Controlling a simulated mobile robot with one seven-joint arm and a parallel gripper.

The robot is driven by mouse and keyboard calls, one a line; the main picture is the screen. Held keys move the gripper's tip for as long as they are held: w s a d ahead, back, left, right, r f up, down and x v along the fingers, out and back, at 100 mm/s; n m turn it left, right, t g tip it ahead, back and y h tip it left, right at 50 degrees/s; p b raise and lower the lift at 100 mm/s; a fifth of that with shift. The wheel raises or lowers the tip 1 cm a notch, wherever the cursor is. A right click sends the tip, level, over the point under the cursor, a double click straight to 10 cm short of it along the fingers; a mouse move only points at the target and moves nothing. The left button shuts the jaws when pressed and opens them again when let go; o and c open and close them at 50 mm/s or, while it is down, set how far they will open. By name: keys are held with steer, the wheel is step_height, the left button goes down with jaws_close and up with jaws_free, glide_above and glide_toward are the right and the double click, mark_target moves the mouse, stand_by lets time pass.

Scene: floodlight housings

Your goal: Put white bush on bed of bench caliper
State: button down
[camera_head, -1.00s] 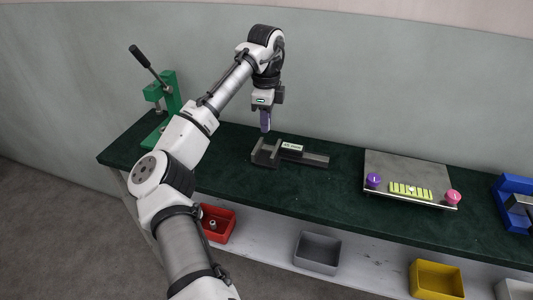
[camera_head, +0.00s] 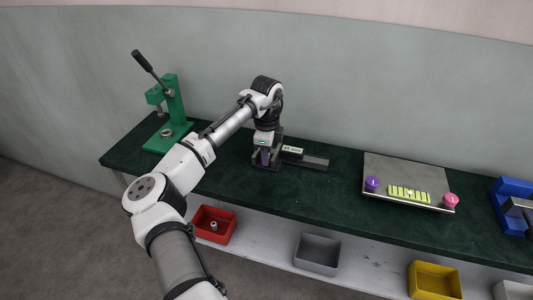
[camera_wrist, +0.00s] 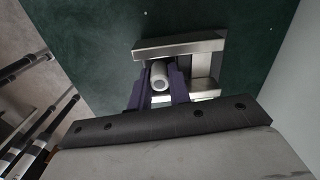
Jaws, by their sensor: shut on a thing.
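The white bush (camera_wrist: 159,76) shows in the wrist view between the two dark purple fingers of my gripper (camera_wrist: 160,90), which is shut on it. The bench caliper (camera_head: 315,162) is a dark grey metal device with a small display, lying on the green bench top. Its metal jaws and bed (camera_wrist: 180,46) show around the bush in the wrist view. My gripper (camera_head: 266,158) is low over the caliper's left end and hides that part in the head view. The bush is hidden there. I cannot tell whether the bush touches the bed.
A green lever press (camera_head: 172,112) stands at the left end of the bench. A plate with purple and pink knobs (camera_head: 408,172) lies to the right, then a blue device (camera_head: 511,207). Red (camera_head: 214,238), grey (camera_head: 317,268) and yellow (camera_head: 434,294) bins sit on the lower shelf.

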steer(key=shift+f, duration=0.1)
steer(key=c, duration=1.3)
jaws_free()
step_height(320, 180, up, 12)
steer(key=b, duration=0.1)
steer(key=shift+b, duration=0.3)
steer(key=shift+w+d, duration=0.1)
